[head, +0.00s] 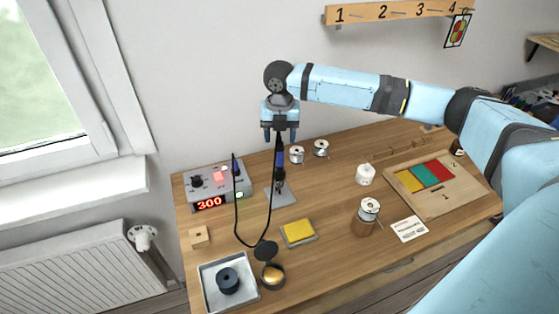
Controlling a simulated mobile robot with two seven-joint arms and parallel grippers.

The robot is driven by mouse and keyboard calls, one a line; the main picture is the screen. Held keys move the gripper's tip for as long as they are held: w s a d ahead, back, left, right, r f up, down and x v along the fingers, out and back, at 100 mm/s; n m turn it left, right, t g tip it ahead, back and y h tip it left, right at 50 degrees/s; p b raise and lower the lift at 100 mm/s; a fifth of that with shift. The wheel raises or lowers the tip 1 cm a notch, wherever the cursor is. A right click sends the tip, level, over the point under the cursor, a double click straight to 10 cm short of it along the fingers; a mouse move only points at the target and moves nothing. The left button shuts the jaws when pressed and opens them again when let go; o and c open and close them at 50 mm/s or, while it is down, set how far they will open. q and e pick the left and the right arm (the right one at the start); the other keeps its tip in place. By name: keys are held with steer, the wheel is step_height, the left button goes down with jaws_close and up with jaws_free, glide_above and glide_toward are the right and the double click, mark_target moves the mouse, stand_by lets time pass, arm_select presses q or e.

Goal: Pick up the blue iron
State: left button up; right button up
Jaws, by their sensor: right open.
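The blue iron (280,158) stands upright in its holder on a grey base plate (284,198), near the back of the wooden table. My right gripper (279,136) points straight down directly above the iron. Its two light-blue fingers are apart, and the iron's dark top end or cord shows between them. I cannot tell whether the fingers touch it. My left gripper is not in view.
A station (218,184) reading 300 stands left of the iron. Solder spools (321,148) stand behind right. A yellow sponge (298,231), an open round tin (273,275) and a metal tray (206,278) lie in front. A wooden board (440,204) with coloured pieces lies right.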

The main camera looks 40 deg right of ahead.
mark_target(280, 143)
steer(key=shift+s+f, duration=0.15)
steer(key=shift+f, duration=0.2)
step_height(280, 143, down, 5)
steer(key=shift+a+r+p, duration=0.15)
steer(key=shift+r+p, duration=0.05)
steer(key=shift+p, duration=0.3)
steer(key=c, duration=1)
